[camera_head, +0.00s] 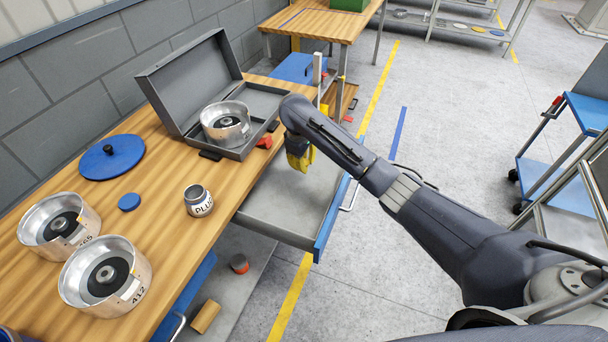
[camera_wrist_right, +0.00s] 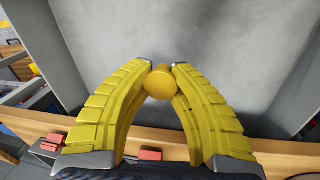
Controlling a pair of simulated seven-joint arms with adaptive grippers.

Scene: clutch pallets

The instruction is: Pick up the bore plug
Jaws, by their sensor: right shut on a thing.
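The bore plug (camera_wrist_right: 160,82) is a small yellow piece with a round end, seen in the right wrist view between my fingertips. My right gripper (camera_wrist_right: 161,70) has its two yellow fingers closed in on it from both sides. In the head view my right gripper (camera_head: 302,160) points down over the open grey drawer (camera_head: 285,205), and the plug cannot be made out there. A small metal pot (camera_head: 198,201) marked "PLUG" stands on the wooden bench. My left gripper is not in view.
An open grey case (camera_head: 200,75) on the bench holds a metal drum (camera_head: 226,124). Two more drums (camera_head: 105,276) (camera_head: 58,222), a blue lid (camera_head: 112,157) and a small blue disc (camera_head: 129,202) stand on the bench. The blue drawer front (camera_head: 332,218) sticks out over the floor.

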